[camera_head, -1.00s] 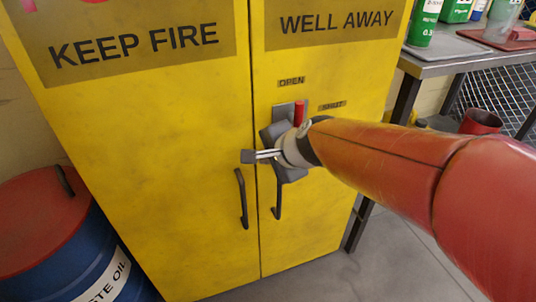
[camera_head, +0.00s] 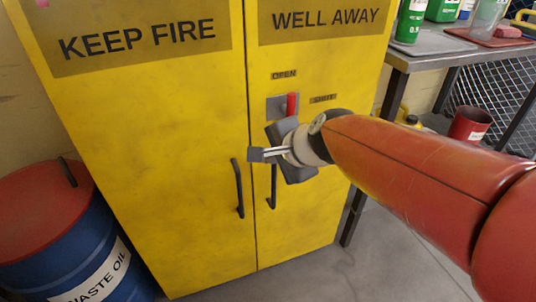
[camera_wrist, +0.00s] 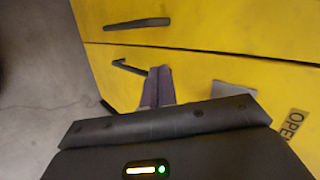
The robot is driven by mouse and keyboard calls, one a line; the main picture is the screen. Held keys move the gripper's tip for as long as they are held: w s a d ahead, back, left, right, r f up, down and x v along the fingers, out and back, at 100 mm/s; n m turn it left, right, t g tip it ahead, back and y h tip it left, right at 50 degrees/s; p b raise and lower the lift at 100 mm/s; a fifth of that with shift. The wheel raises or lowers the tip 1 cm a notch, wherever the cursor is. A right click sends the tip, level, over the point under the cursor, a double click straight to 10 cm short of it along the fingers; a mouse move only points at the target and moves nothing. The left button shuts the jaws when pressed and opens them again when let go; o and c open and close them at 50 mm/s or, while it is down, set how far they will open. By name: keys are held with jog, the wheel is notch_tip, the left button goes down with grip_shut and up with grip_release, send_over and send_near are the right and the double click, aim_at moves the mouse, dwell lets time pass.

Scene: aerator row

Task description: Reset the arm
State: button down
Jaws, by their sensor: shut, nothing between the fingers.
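My gripper (camera_head: 268,154) is in front of the right door of the yellow cabinet (camera_head: 200,190), at the end of my red arm, pointing left in the head view. Its fingers are shut with nothing between them. In the wrist view the fingers (camera_wrist: 158,86) show close together against the yellow doors. The red latch lever (camera_head: 291,104) stands upright on a grey plate just above the gripper, between the OPEN and SHUT labels. It is apart from the fingers. Two dark door handles, left (camera_head: 238,188) and right (camera_head: 273,186), sit just below. Both doors look closed.
A blue waste oil drum (camera_head: 70,245) with a red lid stands at the left. A metal table (camera_head: 430,55) with bottles and a tray is at the right. A red bucket (camera_head: 470,124) is below it. Grey floor (camera_head: 385,255) is open at the lower right.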

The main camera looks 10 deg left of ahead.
jog(key=s+a+v, duration=0.1)
jog(key=v, duration=0.5)
jog(key=s+d+f+n+h, duration=0.2)
jog(key=s+d+n, duration=0.1)
jog(key=d, duration=0.4)
jog(key=s+d+f+n+h, duration=0.2)
jog(key=s+d+f, duration=0.1)
jog(key=d, duration=0.5)
jog(key=s+d+f+n+h, duration=0.2)
jog(key=s+d+n, duration=0.1)
jog(key=d, duration=0.5)
jog(key=shift+s+f+n+g+h, duration=0.3)
jog(key=shift+s+f+g+h, duration=0.1)
jog(key=shift+s, duration=0.5)
jog(key=shift+a, duration=0.1)
